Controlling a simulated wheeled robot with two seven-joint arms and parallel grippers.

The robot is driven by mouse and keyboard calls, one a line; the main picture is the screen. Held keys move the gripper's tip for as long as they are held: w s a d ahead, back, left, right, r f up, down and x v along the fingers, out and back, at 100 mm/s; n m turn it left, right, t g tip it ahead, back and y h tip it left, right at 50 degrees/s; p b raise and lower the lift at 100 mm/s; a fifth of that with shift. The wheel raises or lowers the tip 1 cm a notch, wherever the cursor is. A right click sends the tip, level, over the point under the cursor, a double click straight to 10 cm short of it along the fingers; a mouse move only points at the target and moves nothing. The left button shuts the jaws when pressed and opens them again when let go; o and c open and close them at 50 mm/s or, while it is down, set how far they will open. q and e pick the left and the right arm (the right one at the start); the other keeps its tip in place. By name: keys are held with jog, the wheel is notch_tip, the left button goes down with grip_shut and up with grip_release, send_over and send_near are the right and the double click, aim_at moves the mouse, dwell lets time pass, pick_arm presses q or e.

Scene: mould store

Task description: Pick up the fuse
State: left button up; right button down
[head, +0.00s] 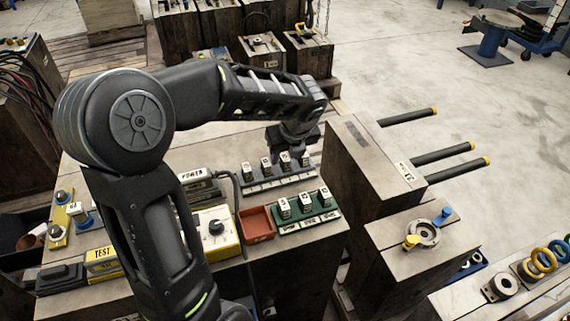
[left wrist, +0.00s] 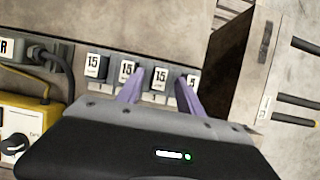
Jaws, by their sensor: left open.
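A grey fuse rack (head: 278,183) on the bench holds a row of upright white fuses; it also shows in the left wrist view (left wrist: 110,88). My left gripper (head: 293,152) is open above the rack's back right part. In the left wrist view, its purple fingers (left wrist: 160,88) appear on either side of the third fuse from the left (left wrist: 160,77), marked 15. Whether they reach down beside it I cannot tell. The right finger partly covers the rightmost fuse (left wrist: 193,80). A green rack (head: 308,219) holds three more white fuses. My right gripper is not in view.
A red tray (head: 256,224) and a yellow tester with a dial (head: 215,236) stand left of the green rack. A tall wooden block (head: 368,150) with dark rods rises close on the right.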

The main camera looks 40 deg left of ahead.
pick_arm(q)
jog(key=shift+w+a+f, duration=0.1)
jog(key=shift+a+f, duration=0.05)
jog(key=shift+f, duration=0.3)
jog(key=shift+c, duration=0.5)
grip_shut()
